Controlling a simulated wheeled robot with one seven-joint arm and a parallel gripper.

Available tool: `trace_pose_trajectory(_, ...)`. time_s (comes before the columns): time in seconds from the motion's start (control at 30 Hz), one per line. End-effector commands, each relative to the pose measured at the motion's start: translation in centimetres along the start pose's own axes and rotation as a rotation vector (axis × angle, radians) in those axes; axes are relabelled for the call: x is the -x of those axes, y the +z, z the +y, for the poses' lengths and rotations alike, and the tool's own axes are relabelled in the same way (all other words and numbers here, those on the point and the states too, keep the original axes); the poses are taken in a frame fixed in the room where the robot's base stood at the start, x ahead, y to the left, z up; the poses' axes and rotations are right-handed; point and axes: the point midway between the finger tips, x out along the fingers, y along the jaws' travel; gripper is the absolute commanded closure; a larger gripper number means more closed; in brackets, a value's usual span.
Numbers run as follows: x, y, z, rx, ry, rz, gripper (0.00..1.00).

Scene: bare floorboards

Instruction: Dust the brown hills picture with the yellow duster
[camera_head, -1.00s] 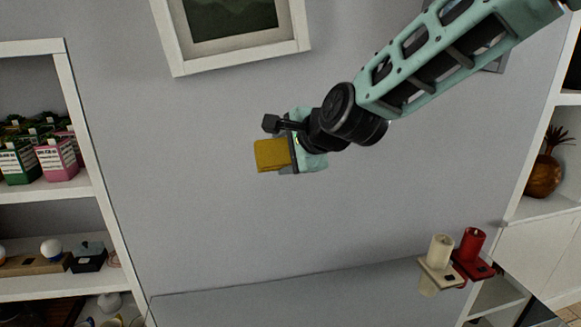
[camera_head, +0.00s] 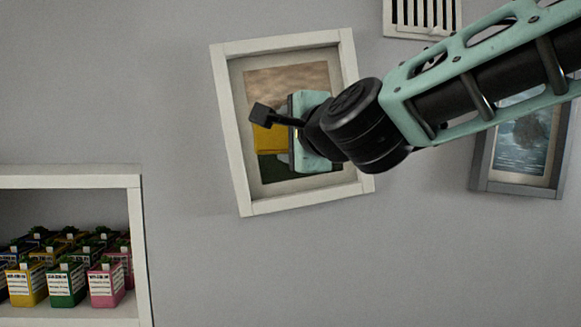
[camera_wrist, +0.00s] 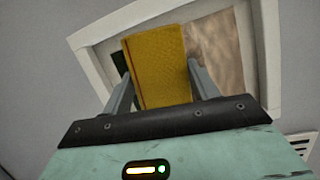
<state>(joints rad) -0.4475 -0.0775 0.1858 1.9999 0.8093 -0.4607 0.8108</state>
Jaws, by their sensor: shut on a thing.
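The brown hills picture (camera_head: 292,78) hangs on the wall in a white frame, a little tilted, with brown above and dark green below. My gripper (camera_head: 284,136) is in front of it and hides part of its middle. The gripper is shut on the yellow duster (camera_head: 268,139), which lies over the picture in the head view. In the wrist view, the duster (camera_wrist: 157,66) stands up between the two fingers (camera_wrist: 160,84), with the picture (camera_wrist: 215,50) behind it. I cannot tell whether the duster touches the picture.
A second picture (camera_head: 522,135) in a grey frame hangs at the right, partly behind my arm. A white vent (camera_head: 422,17) is at the top. A white shelf (camera_head: 70,180) with several small cartons (camera_head: 67,283) stands at the lower left. The wall below the picture is bare.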

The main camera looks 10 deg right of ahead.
Motion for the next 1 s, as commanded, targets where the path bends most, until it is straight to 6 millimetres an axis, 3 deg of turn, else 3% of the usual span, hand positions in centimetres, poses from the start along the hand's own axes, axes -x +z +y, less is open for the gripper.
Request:
trace_pose_trajectory(0.17,-0.3,-0.1,-0.7,0.003,-0.009,0.002,0.59)
trace_pose_trajectory(0.7,-5.0,-1.5,-0.7,0.002,-0.008,0.001,0.59)
trace_pose_trajectory(1.0,-5.6,-1.7,-0.7,0.003,-0.008,0.001,0.59)
